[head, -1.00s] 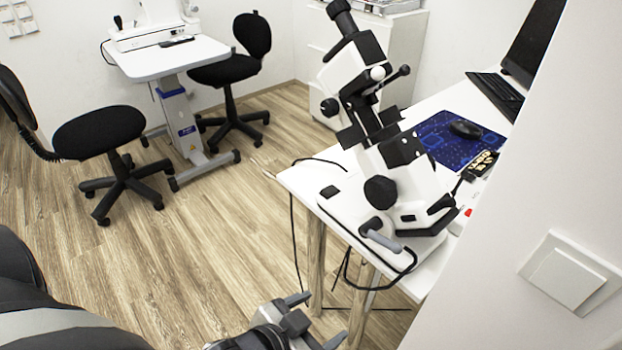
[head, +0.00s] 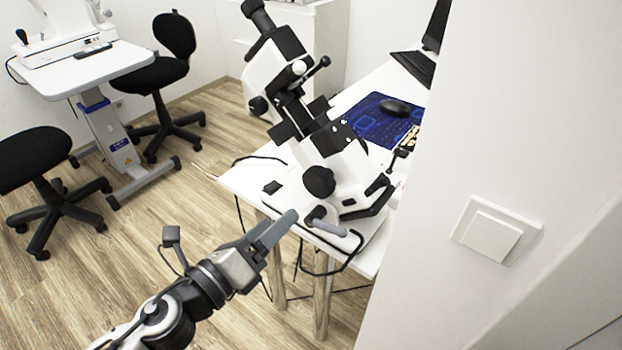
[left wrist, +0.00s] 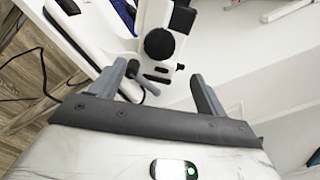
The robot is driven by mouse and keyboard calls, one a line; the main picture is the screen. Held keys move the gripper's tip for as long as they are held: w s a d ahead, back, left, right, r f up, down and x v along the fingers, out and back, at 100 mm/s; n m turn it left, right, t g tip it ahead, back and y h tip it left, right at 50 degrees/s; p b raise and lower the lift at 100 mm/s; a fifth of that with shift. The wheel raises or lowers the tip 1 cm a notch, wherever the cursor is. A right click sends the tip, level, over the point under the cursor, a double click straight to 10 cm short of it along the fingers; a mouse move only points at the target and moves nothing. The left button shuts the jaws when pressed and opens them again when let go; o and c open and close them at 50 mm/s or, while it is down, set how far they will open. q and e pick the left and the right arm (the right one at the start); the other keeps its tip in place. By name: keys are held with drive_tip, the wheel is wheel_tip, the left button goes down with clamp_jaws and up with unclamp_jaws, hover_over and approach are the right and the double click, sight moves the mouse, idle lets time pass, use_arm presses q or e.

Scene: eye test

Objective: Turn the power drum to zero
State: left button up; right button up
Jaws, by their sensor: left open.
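A white and black optical instrument (head: 290,100) stands tilted on the white table. A large round black knob (head: 319,181) sits low on its side; it may be the power drum, and no scale on it can be read. It also shows in the left wrist view (left wrist: 160,44). A grey lever (head: 328,228) juts out at the base below the knob. My left gripper (head: 282,228) is open and empty, in front of the table edge below and left of the knob. In the left wrist view its fingers (left wrist: 163,75) are spread, with the knob beyond them. My right gripper is not in view.
A black cable (head: 335,268) loops off the table's front edge. A wall with a light switch (head: 492,235) closes the right side. A blue mat (head: 375,122) with a mouse lies behind. A black stool (head: 35,160) and free floor are at left.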

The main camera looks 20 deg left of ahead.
sight(315, 186)
use_arm(q)
drive_tip(key=p+x, duration=0.2)
drive_tip(key=x, duration=0.8)
drive_tip(key=shift+w+d+p, duration=0.15)
drive_tip(key=shift+w+p, duration=0.25)
drive_tip(key=c, duration=1)
